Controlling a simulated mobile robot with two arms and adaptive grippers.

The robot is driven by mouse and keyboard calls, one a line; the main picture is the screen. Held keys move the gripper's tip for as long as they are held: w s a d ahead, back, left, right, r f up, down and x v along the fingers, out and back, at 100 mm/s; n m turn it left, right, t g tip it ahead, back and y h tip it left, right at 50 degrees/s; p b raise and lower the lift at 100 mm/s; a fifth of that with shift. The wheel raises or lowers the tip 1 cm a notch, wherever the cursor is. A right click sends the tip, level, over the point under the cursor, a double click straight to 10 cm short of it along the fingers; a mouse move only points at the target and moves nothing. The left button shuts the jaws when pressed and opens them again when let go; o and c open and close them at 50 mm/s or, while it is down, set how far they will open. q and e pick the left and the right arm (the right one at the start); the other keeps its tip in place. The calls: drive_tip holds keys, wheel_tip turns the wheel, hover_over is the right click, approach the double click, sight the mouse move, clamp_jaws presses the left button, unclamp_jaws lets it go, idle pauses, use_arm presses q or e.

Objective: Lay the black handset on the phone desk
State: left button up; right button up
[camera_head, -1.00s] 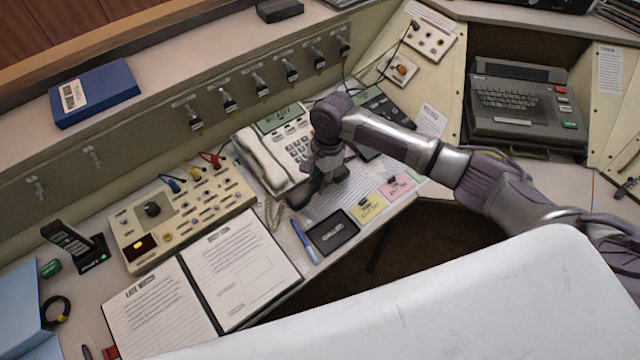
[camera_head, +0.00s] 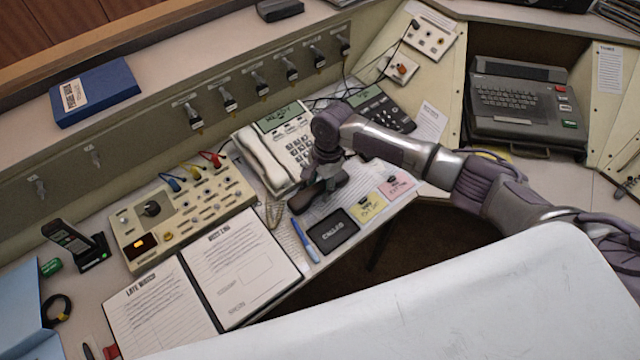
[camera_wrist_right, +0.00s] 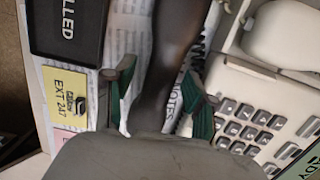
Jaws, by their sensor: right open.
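The black handset (camera_head: 338,181) lies low over a printed sheet (camera_head: 350,200) on the phone desk (camera_head: 318,268), beside the cream desk phone (camera_head: 268,160). My right gripper (camera_head: 318,186) is right over it and partly hides it. In the right wrist view the handset (camera_wrist_right: 165,60) runs between the two green-padded fingers of my right gripper (camera_wrist_right: 160,98). The fingers are open, with gaps along the handset. Whether its whole length touches the desk cannot be told. My left gripper is out of view.
A black tile (camera_head: 332,233), a blue pen (camera_head: 304,242) and yellow (camera_head: 368,207) and pink (camera_head: 396,185) notes lie close by. The cream phone's own handset sits at its left. A dark keypad phone (camera_head: 378,108) stands behind my right arm.

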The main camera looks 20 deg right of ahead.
wheel_tip(320, 180, up, 12)
drive_tip(key=d, duration=0.1)
drive_tip(key=shift+w+d+b, duration=0.3)
drive_tip(key=shift+d+b, duration=0.05)
drive_tip(key=shift+d, duration=0.05)
idle(0.3)
